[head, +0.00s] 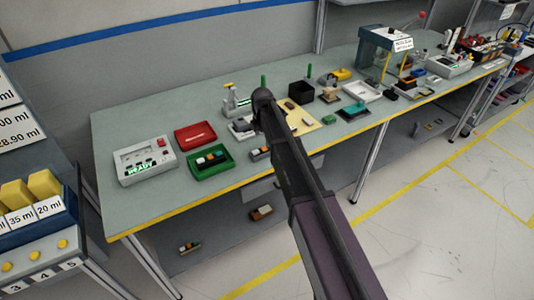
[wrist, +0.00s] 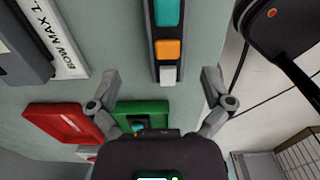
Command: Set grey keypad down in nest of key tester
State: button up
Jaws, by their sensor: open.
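A slim dark-grey keypad (wrist: 154,50) with teal, orange and white keys lies on the bench in the wrist view. It also shows in the head view (head: 260,153), right of the green tray. My gripper (wrist: 162,78) is open, its fingers spread to either side of the keypad's near end, with a gap on both sides. The arm hides the gripper in the head view. A pale box (head: 145,161) with a lit green READY display stands at the bench's left end and looks like the key tester. Its nest is too small to make out clearly.
A green tray (head: 209,161) holding small keyed parts and a red tray (head: 195,136) lie between the pale box and the keypad. A fixture labelled BOW MAX (wrist: 62,45) is near the keypad. The bench's yellow front edge is close; its front left is clear.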

aim_at(264, 148)
jog(key=shift+s+d+f+b, duration=0.1)
jog(key=shift+d+f+b, duration=0.05)
jog(key=shift+f+b, duration=0.65)
jog(key=shift+s+d+f+b, duration=0.1)
jog(key=shift+f+b, duration=0.55)
jog(key=shift+f, duration=0.1)
jog(key=shift+f+b, duration=1)
jog(key=shift+f, duration=0.05)
jog(key=c, duration=1.3)
